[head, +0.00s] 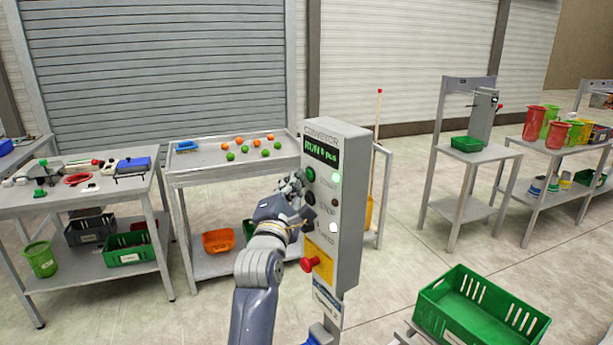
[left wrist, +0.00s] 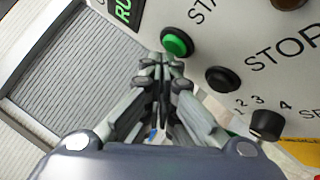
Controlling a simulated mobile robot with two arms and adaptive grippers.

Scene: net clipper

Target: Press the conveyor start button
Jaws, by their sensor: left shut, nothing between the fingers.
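The grey conveyor control box (head: 347,200) stands on a post in the middle of the head view. Its display (head: 321,152) reads RUN in green, and a green lamp (head: 336,177) on it is lit. The green start button (head: 310,175) is on its front; the left wrist view shows it large (left wrist: 177,42), beside a black stop button (left wrist: 220,79) and a black selector knob (left wrist: 265,125). My left gripper (head: 299,182) is shut and empty, its fingertips (left wrist: 162,62) right by the green button. I cannot tell whether they touch it. My right gripper is out of view.
A red knob (head: 309,264) sticks out from a yellow plate low on the box. A table with orange and green balls (head: 250,148) stands behind, and a tool table (head: 72,185) is at left. A green crate (head: 480,308) is at front right.

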